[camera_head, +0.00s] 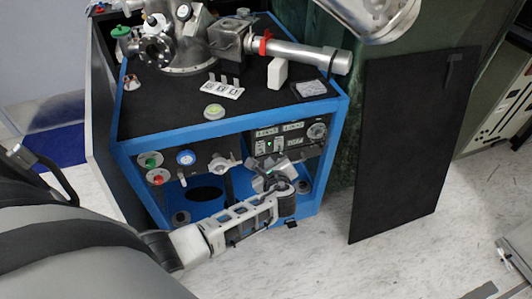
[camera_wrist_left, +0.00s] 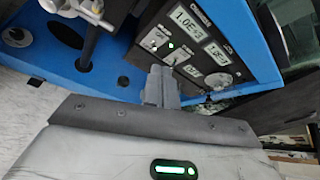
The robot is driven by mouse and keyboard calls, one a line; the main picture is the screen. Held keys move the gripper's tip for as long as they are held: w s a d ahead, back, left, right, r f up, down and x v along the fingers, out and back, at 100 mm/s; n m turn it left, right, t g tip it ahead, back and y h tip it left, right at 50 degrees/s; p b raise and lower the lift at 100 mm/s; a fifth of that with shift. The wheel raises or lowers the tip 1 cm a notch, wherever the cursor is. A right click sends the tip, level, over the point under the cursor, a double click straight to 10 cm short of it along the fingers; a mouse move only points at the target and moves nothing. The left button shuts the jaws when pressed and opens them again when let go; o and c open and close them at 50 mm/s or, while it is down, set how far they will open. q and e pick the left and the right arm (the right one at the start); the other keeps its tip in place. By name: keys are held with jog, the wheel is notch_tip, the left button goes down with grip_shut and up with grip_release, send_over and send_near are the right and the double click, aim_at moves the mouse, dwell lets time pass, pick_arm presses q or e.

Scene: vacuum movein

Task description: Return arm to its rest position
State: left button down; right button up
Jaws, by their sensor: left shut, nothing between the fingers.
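My left arm reaches in from the lower left in the head view, and its gripper (camera_head: 268,172) is in front of the lower right part of the blue-framed vacuum stand (camera_head: 225,129). The fingers are shut and empty. In the left wrist view, the closed fingers (camera_wrist_left: 161,84) are in front of the panel with digital readouts (camera_wrist_left: 190,42); I cannot tell whether they touch it. The same panel (camera_head: 291,140) also shows in the head view, just above the gripper. My right gripper is not in view.
A valve handle (camera_head: 226,163) and green, red and blue knobs (camera_head: 186,157) are left of the gripper. Metal vacuum parts (camera_head: 180,45) stand on the black top. A dark board (camera_head: 410,145) stands at the right. Pale floor (camera_head: 310,260) is open in front.

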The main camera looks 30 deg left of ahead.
pick_arm(q)
jog(key=shift+s+d+r, duration=0.15)
jog(key=shift+s+d, duration=0.15)
jog(key=shift+d, duration=0.05)
dwell(0.3)
jog(key=s+d+f+n+g+h, duration=0.1)
jog(key=s+d+f+n+h, duration=0.45)
jog(key=s+d+n, duration=0.35)
jog(key=s+d+r+n+t+h, duration=0.2)
jog(key=s+d+r+n+h, duration=0.3)
jog(key=s+r+n, duration=0.4)
jog(key=shift+s+d+r+n+h, duration=0.25)
jog(key=shift+s+n+h, duration=0.4)
jog(key=shift+s, duration=0.55)
